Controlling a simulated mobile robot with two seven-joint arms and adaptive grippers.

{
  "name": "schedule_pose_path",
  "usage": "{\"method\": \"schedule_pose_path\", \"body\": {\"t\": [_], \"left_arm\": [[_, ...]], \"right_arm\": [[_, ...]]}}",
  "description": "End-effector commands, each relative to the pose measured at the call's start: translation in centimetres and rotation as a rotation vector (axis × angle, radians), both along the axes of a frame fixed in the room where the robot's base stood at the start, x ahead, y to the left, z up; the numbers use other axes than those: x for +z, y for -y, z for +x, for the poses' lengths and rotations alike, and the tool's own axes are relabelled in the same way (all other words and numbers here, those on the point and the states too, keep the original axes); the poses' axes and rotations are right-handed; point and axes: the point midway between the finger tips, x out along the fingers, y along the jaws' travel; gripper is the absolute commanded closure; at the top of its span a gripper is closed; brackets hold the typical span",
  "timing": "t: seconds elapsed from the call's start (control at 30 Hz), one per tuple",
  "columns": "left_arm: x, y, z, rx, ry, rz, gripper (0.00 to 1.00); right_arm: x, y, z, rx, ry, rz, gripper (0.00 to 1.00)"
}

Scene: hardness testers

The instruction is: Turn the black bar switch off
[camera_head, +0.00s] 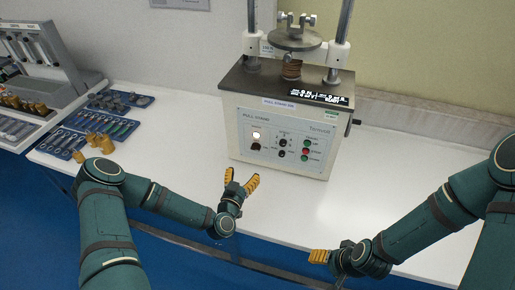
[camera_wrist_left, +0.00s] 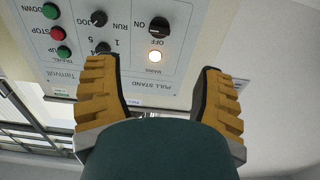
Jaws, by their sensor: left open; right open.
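The black bar switch (camera_head: 256,147) is on the lower left of the tester's front panel, below a lit white lamp (camera_head: 257,136). In the left wrist view the panel is upside down, and the switch (camera_wrist_left: 159,26) shows between ON and OFF labels, its bar slanted. My left gripper (camera_head: 241,176) is open and empty, its yellow fingers spread in front of the panel, just below and left of the switch. In its wrist view the fingers (camera_wrist_left: 157,66) lie either side of the lamp, apart from the switch. My right gripper (camera_head: 318,256) is open and empty near the table's front edge.
The white pull stand tester (camera_head: 280,125) also carries other black knobs (camera_head: 282,148) and green and red buttons (camera_head: 306,151). Blue trays (camera_head: 103,128) of small parts and brass weights (camera_head: 102,143) lie at left. The white table (camera_head: 385,165) is clear at right.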

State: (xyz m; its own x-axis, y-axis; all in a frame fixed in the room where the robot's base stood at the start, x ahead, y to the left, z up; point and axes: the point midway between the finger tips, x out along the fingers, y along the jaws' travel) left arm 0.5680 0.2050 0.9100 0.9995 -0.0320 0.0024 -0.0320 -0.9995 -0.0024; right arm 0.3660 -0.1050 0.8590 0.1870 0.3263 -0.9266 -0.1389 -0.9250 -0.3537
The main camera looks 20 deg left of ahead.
Motion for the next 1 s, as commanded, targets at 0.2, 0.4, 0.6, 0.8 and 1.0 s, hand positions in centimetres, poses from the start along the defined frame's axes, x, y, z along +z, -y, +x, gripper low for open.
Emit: {"method": "schedule_pose_path", "body": {"t": [0.2, 0.4, 0.6, 0.8, 1.0], "left_arm": [[0.0, 0.2, 4.0, 0.001, 0.002, -0.003, 0.31], [0.0, 0.3, 7.9, 0.000, 0.000, -0.004, 0.31], [0.0, 0.5, 10.9, -0.002, 0.000, -0.004, 0.31], [-0.1, 0.5, 12.3, -0.002, -0.002, -0.005, 0.31], [0.0, 0.5, 12.5, -0.002, -0.002, -0.005, 0.31]], "right_arm": [[0.1, 0.0, 0.0, 0.000, -0.001, 0.000, 0.38], [0.1, 0.0, 0.0, 0.000, -0.001, 0.000, 0.38], [0.0, 0.0, 0.0, 0.000, -0.001, 0.000, 0.38], [0.0, 0.0, 0.0, 0.000, -0.001, 0.000, 0.38], [0.0, 0.0, 0.0, 0.000, -0.001, 0.000, 0.38]]}}
